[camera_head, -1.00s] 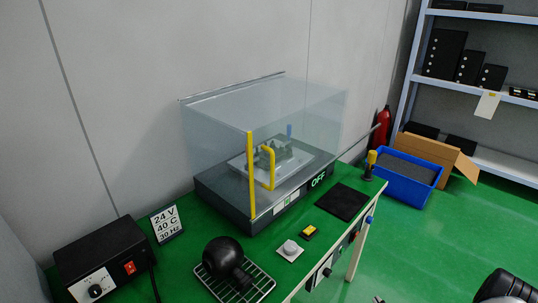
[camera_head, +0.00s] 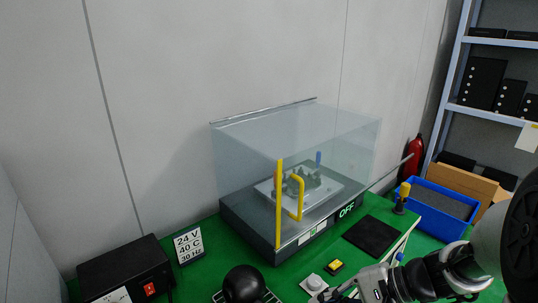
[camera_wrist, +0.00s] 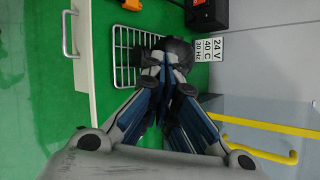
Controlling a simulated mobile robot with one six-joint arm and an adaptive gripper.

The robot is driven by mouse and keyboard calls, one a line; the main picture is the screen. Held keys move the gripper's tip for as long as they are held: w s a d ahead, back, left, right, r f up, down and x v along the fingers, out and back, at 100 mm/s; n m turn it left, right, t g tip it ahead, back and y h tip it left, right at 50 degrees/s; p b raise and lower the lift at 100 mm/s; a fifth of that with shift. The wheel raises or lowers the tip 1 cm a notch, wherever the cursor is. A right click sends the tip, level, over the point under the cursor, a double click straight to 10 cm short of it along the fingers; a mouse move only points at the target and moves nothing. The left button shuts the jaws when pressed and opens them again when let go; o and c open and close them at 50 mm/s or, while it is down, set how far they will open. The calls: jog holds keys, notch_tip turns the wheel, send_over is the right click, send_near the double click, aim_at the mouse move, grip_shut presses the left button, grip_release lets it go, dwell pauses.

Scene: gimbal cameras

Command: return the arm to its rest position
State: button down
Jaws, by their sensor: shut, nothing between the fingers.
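My gripper (camera_head: 345,289) shows at the bottom of the head view, with my grey arm coming in from the right. It is over the front edge of the green table (camera_head: 205,215), in front of the clear-lidded machine (camera_head: 250,230). In the wrist view my gripper (camera_wrist: 165,70) has its fingertips together with nothing between them. Beyond the tips, in that view, lie a black round object (camera_wrist: 180,48) and a wire rack (camera_wrist: 125,56). The tips overlap them in the picture; I cannot tell the distance.
The machine's clear cover with a yellow handle (camera_head: 299,200) is down, and its display reads OFF. A black power box (camera_head: 120,270), a sign (camera_head: 189,244), a yellow button (camera_head: 333,266) and a black mat (camera_head: 371,236) are on the table. A blue bin (camera_head: 440,208) stands at right.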

jog(key=s+d+r+n+h, duration=0.1)
jog(key=s+r+n+h, duration=0.3)
jog(key=s, duration=0.4)
jog(key=s+d+r+n+t+h, duration=0.1)
jog(key=s+r+n+h, duration=0.4)
jog(key=s, duration=0.3)
jog(key=shift+d+n+t+h, duration=0.15)
jog(key=shift+n+t+h, duration=0.15)
jog(key=shift+n+h, duration=0.35)
jog(key=c, duration=2.3)
grip_release()
